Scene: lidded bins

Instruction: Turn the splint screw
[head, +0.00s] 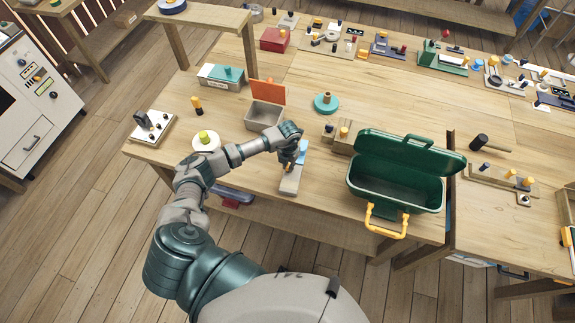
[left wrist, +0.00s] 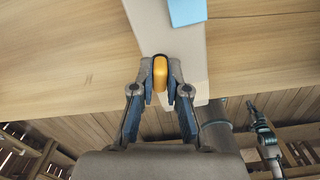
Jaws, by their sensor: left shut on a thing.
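The splint is a pale grey board (head: 289,186) with a light blue pad (head: 302,153), lying at the front edge of the table. In the left wrist view the board (left wrist: 180,40) and a corner of the blue pad (left wrist: 187,11) show. An orange, rounded screw knob (left wrist: 160,73) stands at the board's near part. My left gripper (head: 289,167) is over the board, and in the left wrist view its two fingertips (left wrist: 160,84) are shut on the knob, one on each side. In the head view the gripper mostly hides the knob. My right gripper is in neither view.
An open green toolbox (head: 395,186) with a yellow handle stands right of the splint. A grey bin with a raised orange lid (head: 268,91) and a round white piece with a yellow-green knob (head: 206,140) are to the left. The table middle is mostly clear.

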